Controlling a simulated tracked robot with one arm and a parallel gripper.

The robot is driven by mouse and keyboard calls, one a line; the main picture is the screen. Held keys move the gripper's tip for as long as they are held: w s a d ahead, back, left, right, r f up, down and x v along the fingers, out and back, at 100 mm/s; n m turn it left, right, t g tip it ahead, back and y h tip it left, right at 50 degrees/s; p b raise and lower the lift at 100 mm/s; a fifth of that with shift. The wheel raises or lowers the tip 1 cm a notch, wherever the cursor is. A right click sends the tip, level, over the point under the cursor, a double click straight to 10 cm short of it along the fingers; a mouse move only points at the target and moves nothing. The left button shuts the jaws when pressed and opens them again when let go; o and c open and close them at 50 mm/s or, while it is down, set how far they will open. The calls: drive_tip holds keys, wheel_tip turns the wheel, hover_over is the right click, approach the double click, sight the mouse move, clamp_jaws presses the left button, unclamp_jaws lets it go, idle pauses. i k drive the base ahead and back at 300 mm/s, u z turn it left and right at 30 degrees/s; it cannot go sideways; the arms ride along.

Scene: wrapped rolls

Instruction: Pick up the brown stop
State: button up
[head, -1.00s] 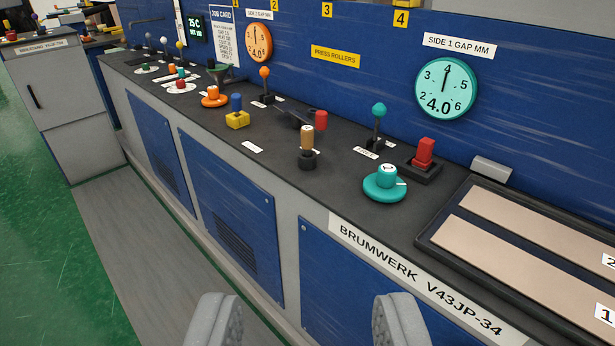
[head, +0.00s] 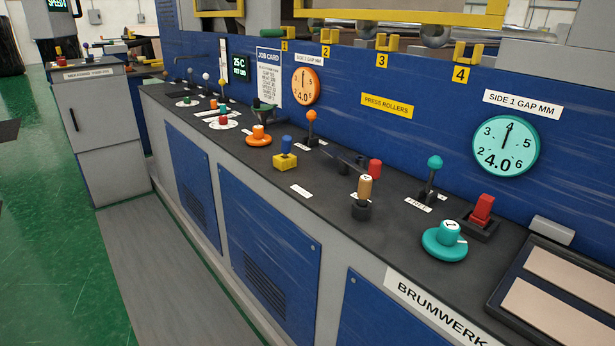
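A brown cylinder (head: 364,188), which looks like the brown stop, stands upright on the dark console top (head: 330,209). Its upper part is tan-brown with a small pale mark on top, and a black base (head: 360,211) is below it. A red cylinder (head: 375,168) stands just behind it to the right, on or beside a dark bracket. My gripper is not in view, so what its fingers do is hidden.
A teal knob (head: 446,239), a teal lever (head: 432,176) and a red switch (head: 483,207) stand to the right. A yellow block with a blue top (head: 285,157) and an orange lever (head: 311,126) stand to the left. Numbered yellow hooks (head: 387,43) line the panel's top.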

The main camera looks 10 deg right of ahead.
sight(365, 182)
drive_tip(key=u, duration=0.15)
drive_tip(key=i, duration=1.2)
drive_tip(key=z, duration=0.3)
